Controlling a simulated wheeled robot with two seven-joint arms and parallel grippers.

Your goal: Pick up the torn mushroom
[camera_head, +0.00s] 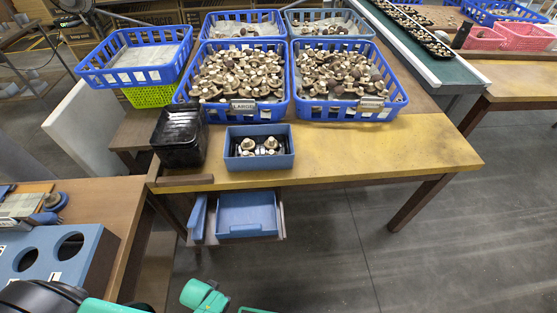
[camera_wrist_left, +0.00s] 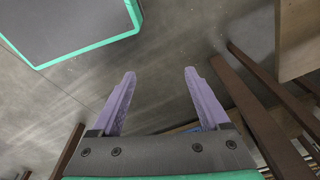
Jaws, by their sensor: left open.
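Several brown-and-pale mushrooms (camera_head: 260,147) stand in a small blue tray (camera_head: 259,172) at the table's front edge in the head view. They sit on something dark inside it. Many more mushrooms (camera_head: 237,75) fill a blue crate marked LARGE (camera_head: 238,119), and others (camera_head: 340,75) fill the blue crate beside it (camera_head: 347,113). I cannot tell which mushroom is torn. My left gripper (camera_wrist_left: 158,78) shows in the left wrist view, its two purple fingers apart with nothing between them, above the grey floor. It is away from the mushrooms. My right gripper is not in view.
Stacked black punnets (camera_head: 178,138) stand left of the small tray. An empty blue bin (camera_head: 247,216) sits low under the table's front edge. The yellow table top (camera_head: 400,150) is clear at right. A side bench (camera_head: 115,210) stands at lower left.

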